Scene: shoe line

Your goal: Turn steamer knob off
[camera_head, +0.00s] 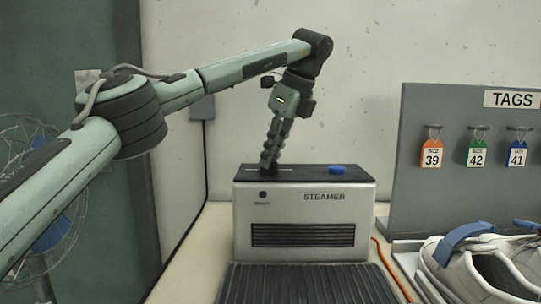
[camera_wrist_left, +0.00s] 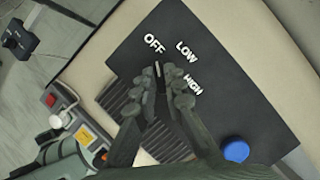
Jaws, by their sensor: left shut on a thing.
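The silver steamer (camera_head: 303,219) stands on the table with a dark top panel, which also shows in the left wrist view (camera_wrist_left: 240,88) with the labels OFF, LOW and HIGH. My left gripper (camera_head: 268,162) reaches down onto the left part of that top. In the left wrist view, my left gripper (camera_wrist_left: 158,92) is shut on the dark steamer knob (camera_wrist_left: 157,76), just below the labels. The fingers hide much of the knob. A pale mark on it shows near OFF. My right gripper is in neither view.
A blue button (camera_head: 338,169) sits on the steamer's top, right of my gripper. A ribbed black mat (camera_head: 305,285) lies in front. White shoes (camera_head: 485,262) and a grey tag board (camera_head: 440,195) stand at right. An orange cable (camera_head: 390,268) runs beside the steamer.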

